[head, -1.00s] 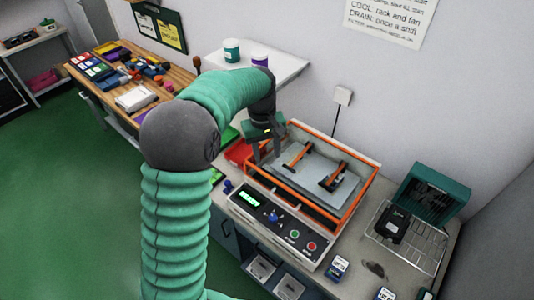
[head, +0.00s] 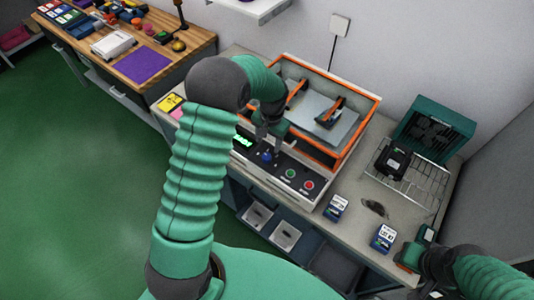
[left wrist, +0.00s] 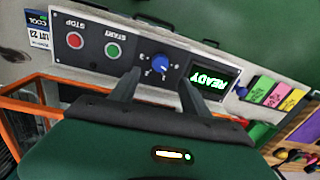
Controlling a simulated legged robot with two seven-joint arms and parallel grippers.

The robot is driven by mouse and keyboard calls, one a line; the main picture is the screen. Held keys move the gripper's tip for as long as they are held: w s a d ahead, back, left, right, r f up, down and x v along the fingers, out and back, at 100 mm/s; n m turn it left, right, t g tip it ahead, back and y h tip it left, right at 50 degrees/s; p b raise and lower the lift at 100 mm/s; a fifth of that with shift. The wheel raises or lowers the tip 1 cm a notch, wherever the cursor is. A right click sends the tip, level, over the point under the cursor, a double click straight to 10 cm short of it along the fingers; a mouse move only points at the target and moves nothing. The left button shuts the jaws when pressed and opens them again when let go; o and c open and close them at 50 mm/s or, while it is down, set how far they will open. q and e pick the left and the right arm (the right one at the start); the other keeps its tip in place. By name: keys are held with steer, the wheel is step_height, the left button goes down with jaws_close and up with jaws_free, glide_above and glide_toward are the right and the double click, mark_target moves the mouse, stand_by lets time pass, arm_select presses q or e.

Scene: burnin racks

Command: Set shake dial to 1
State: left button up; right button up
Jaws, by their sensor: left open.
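My left gripper (head: 266,142) is open right above the dial. Its fingers (left wrist: 158,78) stand on either side of the knob in the left wrist view, with a gap to it. My right gripper (head: 416,250) is at the lower right, away from the panel; its fingers do not show clearly.
A green READY display (left wrist: 210,82) and green START (left wrist: 113,50) and red STOP (left wrist: 75,41) buttons flank the dial. The shaker has an orange-edged frame (head: 372,115). A wire rack (head: 425,185) and teal fan box (head: 432,130) stand to the right.

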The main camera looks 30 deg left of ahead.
mark_target(267, 156)
arm_select(q)
steer(key=f, duration=0.2)
steer(key=f+p, duration=0.1)
steer(key=f, duration=0.5)
steer(key=shift+w+a, duration=0.25)
steer(key=shift+a, duration=0.1)
steer(key=shift+s+f, duration=0.1)
steer(key=shift+f, duration=0.55)
steer(key=shift+c, duration=0.4)
jaws_close()
